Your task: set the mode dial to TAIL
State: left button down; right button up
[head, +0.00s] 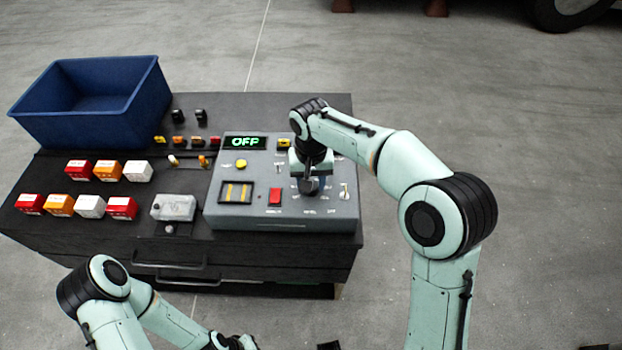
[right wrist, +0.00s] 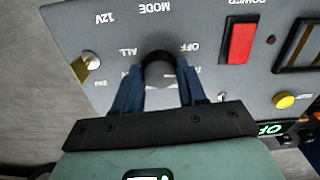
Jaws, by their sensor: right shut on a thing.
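The mode dial is a round black knob (right wrist: 160,70) on the sloped grey control panel (head: 240,213), below the printed word MODE in the upside-down right wrist view. My right gripper (right wrist: 158,78) is shut on it, with one blue finger on each side. In the head view my right gripper (head: 314,184) is over the panel's right part and mostly hides the dial. Labels OFF and ALL show beside the fingers; I cannot read TAIL or see where the dial points. The display (head: 245,142) reads OFF.
A red rocker switch (head: 275,196) and a toggle (head: 345,191) flank the dial. A yellow button (head: 241,164) is farther left. Red, orange and white blocks, a grey box (head: 173,207) and a blue bin (head: 92,98) occupy the bench's left.

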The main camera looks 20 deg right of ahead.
pick_arm(q)
jog(key=shift+w+r, duration=0.15)
jog(key=shift+r, duration=0.05)
pick_arm(e)
jog(key=shift+m, duration=1)
jog(key=o, duration=1)
jog(key=shift+o, duration=0.2)
jog(key=shift+r, duration=0.1)
pick_arm(q)
jog(key=w+r+p, duration=0.2)
jog(key=r, duration=0.1)
jog(key=shift+w+r+p, duration=0.1)
jog(key=shift+w+p, duration=0.05)
jog(key=shift+p, duration=0.15)
pick_arm(e)
notch_tip(320, 180, up, 13)
